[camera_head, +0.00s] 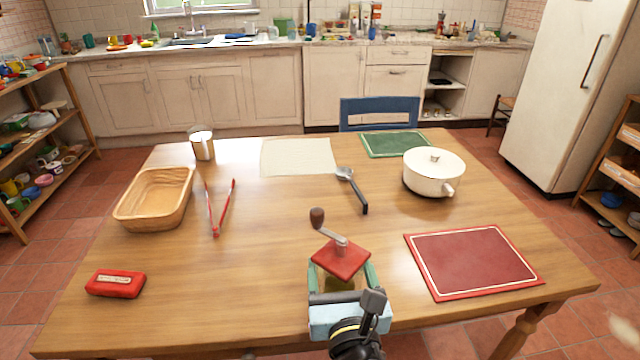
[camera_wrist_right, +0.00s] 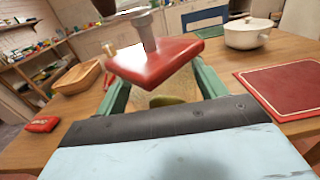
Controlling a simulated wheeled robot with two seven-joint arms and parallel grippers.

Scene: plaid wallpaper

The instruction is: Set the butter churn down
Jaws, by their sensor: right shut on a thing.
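The butter churn (camera_head: 341,258) has a red square lid, a grey crank with a dark brown knob, and a see-through body partly hidden below the lid. It stands upright near the front edge of the table, right of centre. My right gripper (camera_head: 342,279) is shut on it, with a green finger along each side of the body. In the right wrist view the churn's red lid (camera_wrist_right: 157,62) is close ahead, between the green fingers. The churn's base is hidden, so I cannot tell whether it touches the table. My left gripper is not in view.
The table's middle is clear.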

